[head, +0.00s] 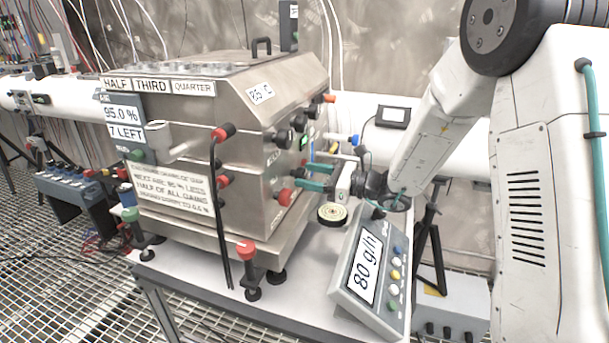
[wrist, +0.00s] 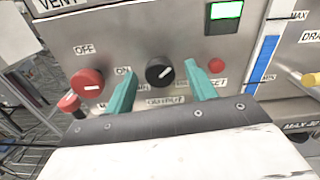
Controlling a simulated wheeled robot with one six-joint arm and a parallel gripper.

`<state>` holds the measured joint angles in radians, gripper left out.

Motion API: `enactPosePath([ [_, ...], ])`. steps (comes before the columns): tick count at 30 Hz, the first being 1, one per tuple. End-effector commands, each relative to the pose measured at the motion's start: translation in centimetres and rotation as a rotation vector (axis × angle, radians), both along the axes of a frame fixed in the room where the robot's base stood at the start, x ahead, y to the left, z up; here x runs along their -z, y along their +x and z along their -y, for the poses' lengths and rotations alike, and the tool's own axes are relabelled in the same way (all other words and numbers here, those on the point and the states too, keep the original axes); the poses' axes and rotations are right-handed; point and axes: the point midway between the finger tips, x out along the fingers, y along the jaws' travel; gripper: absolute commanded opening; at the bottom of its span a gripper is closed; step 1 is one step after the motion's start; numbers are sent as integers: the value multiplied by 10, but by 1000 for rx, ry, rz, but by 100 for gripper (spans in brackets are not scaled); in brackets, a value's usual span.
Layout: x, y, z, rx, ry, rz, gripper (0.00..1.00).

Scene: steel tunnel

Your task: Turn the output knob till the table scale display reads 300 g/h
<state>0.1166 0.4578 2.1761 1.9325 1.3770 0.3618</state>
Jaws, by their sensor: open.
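The output knob (wrist: 159,72) is a black round knob with a white pointer line, on the steel panel above the OUTPUT label in the wrist view. The pointer tilts up and to the right. My gripper (wrist: 160,82) is open, with one teal finger on each side of the knob and a gap to it on both sides. In the head view my gripper (head: 312,176) reaches the right face of the steel machine (head: 235,140); the knob there is hard to make out. The table scale display (head: 367,268) reads 80 g/h.
A red OFF/ON knob (wrist: 88,83) sits left of the fingers, and a small red button (wrist: 216,66) is close to the right finger. A green lit screen (wrist: 225,11) is above. A round black-rimmed dish (head: 332,214) is below my gripper.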

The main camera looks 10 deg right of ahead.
Motion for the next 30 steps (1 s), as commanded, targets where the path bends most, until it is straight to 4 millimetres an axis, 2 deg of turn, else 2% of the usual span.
enactPosePath([
  [6, 0, 8, -16, -2, 0, -1, 56],
  [14, 0, 9, -17, -1, 0, 0, 56],
  [18, 0, 9, -17, -1, 0, 0, 17],
  [19, 0, 9, -17, -1, 0, 0, 11],
  [30, 0, 9, -16, -2, 23, -42, 11],
])
